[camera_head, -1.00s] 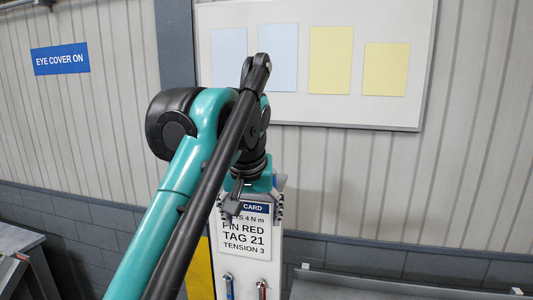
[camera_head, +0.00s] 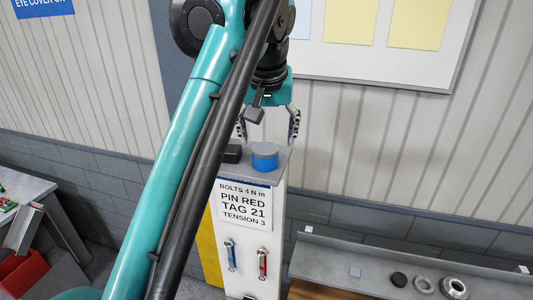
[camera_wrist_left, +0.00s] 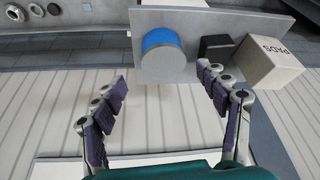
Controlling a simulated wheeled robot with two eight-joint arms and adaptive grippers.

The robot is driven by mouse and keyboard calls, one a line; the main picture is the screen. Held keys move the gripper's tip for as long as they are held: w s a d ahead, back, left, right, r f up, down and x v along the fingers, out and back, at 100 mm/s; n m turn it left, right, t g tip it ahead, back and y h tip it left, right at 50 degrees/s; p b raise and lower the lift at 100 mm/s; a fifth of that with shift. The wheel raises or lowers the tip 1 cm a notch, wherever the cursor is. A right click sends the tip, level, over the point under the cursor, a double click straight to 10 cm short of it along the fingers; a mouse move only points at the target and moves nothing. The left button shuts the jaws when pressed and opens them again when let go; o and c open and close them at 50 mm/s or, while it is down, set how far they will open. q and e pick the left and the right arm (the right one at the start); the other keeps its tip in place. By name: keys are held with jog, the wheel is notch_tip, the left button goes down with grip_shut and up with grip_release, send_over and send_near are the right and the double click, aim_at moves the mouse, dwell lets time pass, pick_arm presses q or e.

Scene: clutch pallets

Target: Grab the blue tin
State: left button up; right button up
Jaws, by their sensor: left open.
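The blue tin (camera_head: 265,157) has a grey lid and stands upright on top of the narrow white cabinet (camera_head: 270,262). It also shows in the left wrist view (camera_wrist_left: 161,42), close to the cabinet top's edge. My left gripper (camera_head: 268,140) is open and empty, with its fingers apart above and behind the tin in the head view. In the left wrist view the fingers (camera_wrist_left: 160,92) point toward the tin, which lies beyond the tips and between their lines. My right gripper is not in view.
A small black block (camera_head: 232,154) sits beside the tin. A white box marked PADS (camera_wrist_left: 268,62) stands past it in the wrist view. A card with text (camera_head: 244,205) is on the cabinet front. A grey bench (camera_head: 330,262) at right carries several rings. A wall board is behind.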

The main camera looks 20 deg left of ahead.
aim_at(265, 148)
pick_arm(q)
jog(key=shift+s+f, duration=0.15)
jog(key=shift+f, duration=0.1)
jog(key=x, duration=0.5)
jog(key=shift+w+a+r+p, duration=0.2)
jog(key=shift+w+a+p, duration=0.15)
jog(key=shift+p, duration=0.05)
jog(key=shift+f, duration=0.25)
jog(key=shift+s, duration=0.25)
jog(key=shift+w+f, duration=0.1)
jog(key=shift+w, duration=0.1)
jog(key=c, duration=1.3)
jog(key=shift+s, duration=0.1)
